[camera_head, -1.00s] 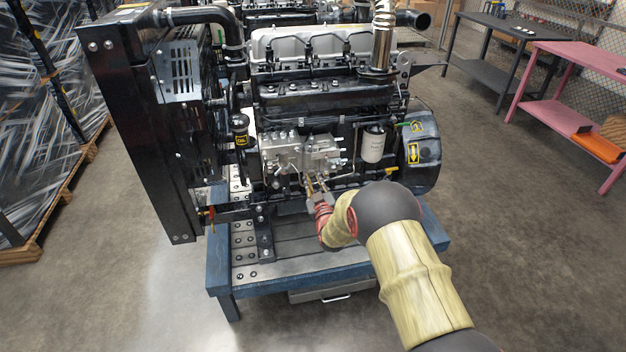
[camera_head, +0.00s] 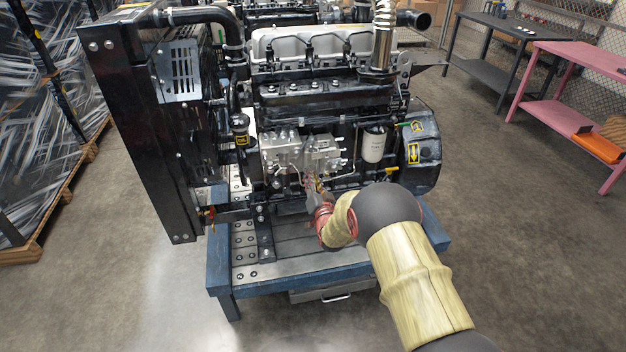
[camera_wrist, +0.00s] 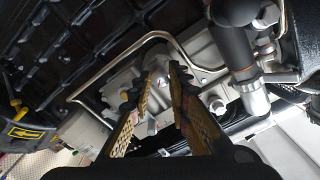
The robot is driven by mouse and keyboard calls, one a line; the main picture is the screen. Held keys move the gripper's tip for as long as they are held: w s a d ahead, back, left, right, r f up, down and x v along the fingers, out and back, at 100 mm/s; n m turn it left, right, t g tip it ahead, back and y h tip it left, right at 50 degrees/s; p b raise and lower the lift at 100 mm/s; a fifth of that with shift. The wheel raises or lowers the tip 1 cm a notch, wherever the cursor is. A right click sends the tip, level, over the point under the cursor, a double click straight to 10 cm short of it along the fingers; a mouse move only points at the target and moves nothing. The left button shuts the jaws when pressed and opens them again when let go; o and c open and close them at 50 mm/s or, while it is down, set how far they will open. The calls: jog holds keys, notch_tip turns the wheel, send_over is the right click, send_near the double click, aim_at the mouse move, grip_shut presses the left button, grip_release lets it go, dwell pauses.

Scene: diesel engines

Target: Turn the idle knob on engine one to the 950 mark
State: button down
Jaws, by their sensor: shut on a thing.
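Engine one (camera_head: 310,95) is the black diesel engine on a blue stand. Its grey fuel injection pump (camera_head: 300,152) faces me at mid height. My gripper (camera_head: 313,185) reaches the underside of this pump from the lower right. In the wrist view my gripper (camera_wrist: 158,82) has its two yellow-patterned fingers closed in with a narrow gap, at the grey pump housing (camera_wrist: 205,60). It is shut on a small part there, which appears to be the idle knob. The fingertips mostly hide the knob, and neither its scale nor the 950 mark can be read.
A thin metal pipe (camera_wrist: 110,68) and a thick dark hose (camera_wrist: 236,55) run close beside the fingers. A white filter (camera_head: 374,145) sits right of the pump. The blue stand (camera_head: 330,262) lies below my forearm. Open floor lies in front.

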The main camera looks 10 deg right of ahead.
jog(key=shift+s+f+m, duration=0.1)
jog(key=shift+f+m, duration=0.1)
jog(key=shift+m, duration=1)
jog(key=c, duration=2.1)
grip_release()
jog(key=shift+o, duration=0.7)
jog(key=shift+r, duration=0.1)
jog(key=shift+s, duration=0.1)
jog(key=s, duration=1.1)
jog(key=shift+s, duration=0.35)
